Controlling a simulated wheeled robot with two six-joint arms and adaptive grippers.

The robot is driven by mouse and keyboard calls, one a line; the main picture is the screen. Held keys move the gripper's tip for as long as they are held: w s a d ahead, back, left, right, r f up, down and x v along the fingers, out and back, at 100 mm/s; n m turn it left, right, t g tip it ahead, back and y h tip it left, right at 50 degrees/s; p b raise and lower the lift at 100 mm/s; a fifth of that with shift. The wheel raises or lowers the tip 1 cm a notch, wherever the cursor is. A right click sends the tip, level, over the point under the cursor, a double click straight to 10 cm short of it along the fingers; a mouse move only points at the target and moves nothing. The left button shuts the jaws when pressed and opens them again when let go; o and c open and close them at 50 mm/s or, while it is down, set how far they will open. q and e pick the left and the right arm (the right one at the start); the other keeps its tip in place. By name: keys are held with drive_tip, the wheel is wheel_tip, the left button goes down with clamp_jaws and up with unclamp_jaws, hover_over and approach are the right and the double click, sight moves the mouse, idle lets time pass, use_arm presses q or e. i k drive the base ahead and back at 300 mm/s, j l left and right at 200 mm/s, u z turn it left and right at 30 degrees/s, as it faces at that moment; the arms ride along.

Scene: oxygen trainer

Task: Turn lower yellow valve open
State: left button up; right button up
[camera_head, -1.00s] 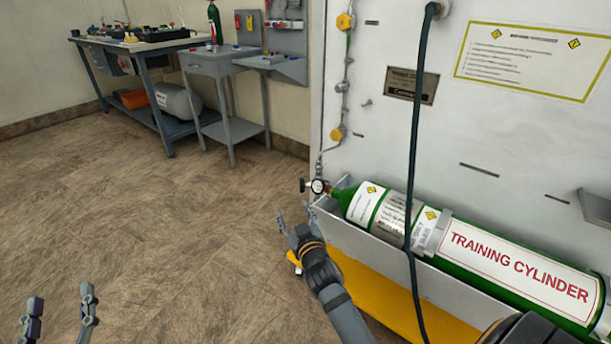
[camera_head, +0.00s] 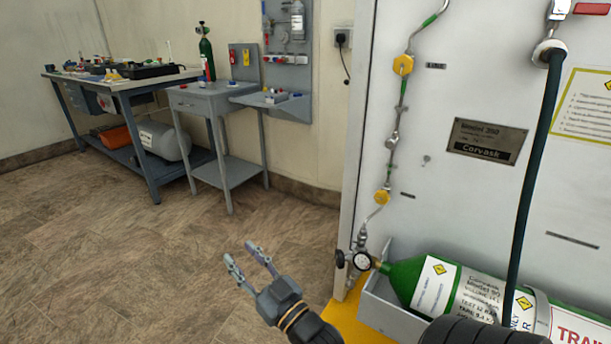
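The lower yellow valve (camera_head: 382,197) sits on the thin pipe near the left edge of the white panel, above the pressure gauge. The upper yellow valve (camera_head: 403,65) is higher on the same pipe. My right gripper (camera_head: 250,262) is open and empty over the floor, left of the panel and below the lower valve. It is well apart from both valves. My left gripper is out of the picture.
A green training cylinder (camera_head: 405,277) lies in a grey cradle (camera_head: 385,312), with a gauge (camera_head: 362,261) at its neck. A dark hose (camera_head: 528,180) hangs before the panel (camera_head: 460,90). Benches (camera_head: 130,84) stand at the back left. The floor between is clear.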

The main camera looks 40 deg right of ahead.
sight(382, 197)
drive_tip(key=i+j+u, duration=0.2)
drive_tip(key=i, duration=1.35)
drive_tip(key=i+z, duration=0.2)
drive_tip(key=z, duration=0.2)
drive_tip(key=i+z, duration=0.2)
drive_tip(key=z, duration=0.25)
drive_tip(key=i+z, duration=0.2)
drive_tip(key=z, duration=0.2)
drive_tip(key=i+j+z, duration=0.2)
drive_tip(key=z, duration=0.2)
drive_tip(key=i+z, duration=0.15)
drive_tip(key=z, duration=0.3)
drive_tip(key=i+z, duration=0.15)
drive_tip(key=z, duration=0.35)
drive_tip(key=i+j+z, duration=0.15)
drive_tip(key=z, duration=0.3)
drive_tip(key=i+j+z, duration=0.1)
drive_tip(key=z, duration=0.35)
drive_tip(key=i+j+z, duration=0.1)
drive_tip(key=j+z, duration=0.15)
drive_tip(key=z, duration=0.2)
drive_tip(key=j+z, duration=0.2)
drive_tip(key=z, duration=0.3)
drive_tip(key=i+j+z, duration=0.1)
drive_tip(key=j+z, duration=0.15)
drive_tip(key=z, duration=0.2)
